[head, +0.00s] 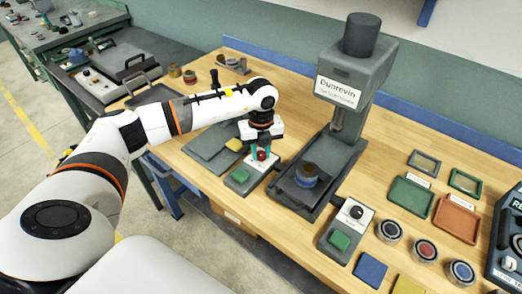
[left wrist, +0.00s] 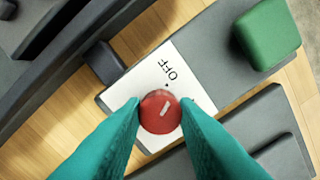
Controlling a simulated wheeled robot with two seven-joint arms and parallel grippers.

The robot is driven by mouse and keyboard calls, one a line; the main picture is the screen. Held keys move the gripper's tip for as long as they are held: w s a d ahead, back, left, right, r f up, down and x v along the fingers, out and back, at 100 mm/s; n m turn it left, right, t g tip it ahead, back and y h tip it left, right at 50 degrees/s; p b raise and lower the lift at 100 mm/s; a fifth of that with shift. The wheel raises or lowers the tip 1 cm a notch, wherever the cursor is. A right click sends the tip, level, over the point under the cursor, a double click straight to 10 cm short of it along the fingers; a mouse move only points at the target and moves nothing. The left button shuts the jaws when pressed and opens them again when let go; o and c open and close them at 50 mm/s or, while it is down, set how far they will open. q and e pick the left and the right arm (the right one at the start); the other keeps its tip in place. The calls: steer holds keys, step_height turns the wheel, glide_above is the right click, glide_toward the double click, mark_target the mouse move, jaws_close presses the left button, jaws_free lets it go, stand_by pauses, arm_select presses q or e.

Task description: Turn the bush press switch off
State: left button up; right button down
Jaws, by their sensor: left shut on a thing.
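A grey switch box with a green block (head: 240,175) and a white plate stands on the bench, left of the press (head: 352,85). On the plate is a red knob (head: 262,155), seen closely in the left wrist view (left wrist: 160,112). A short white line on the knob slants toward the upper right. The plate's word OFF (left wrist: 172,70) and a small dot lie just above the knob. My left gripper (head: 262,150) comes down from above, its teal fingers (left wrist: 160,118) shut on the knob's two sides. My right gripper is not in view.
Another control box with a black knob (head: 356,212) and green button stands in front of the press. The press base (head: 300,200) is close to the right of my gripper. Trays (head: 411,195) and several round parts (head: 390,231) fill the right side.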

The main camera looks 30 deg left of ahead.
mark_target(261, 153)
arm_select(q)
steer(key=shift+r+n, duration=0.1)
steer(key=shift+n, duration=0.9)
steer(key=o, duration=1)
step_height(261, 153, up, 12)
steer(key=b, duration=0.2)
steer(key=shift+b, duration=0.35)
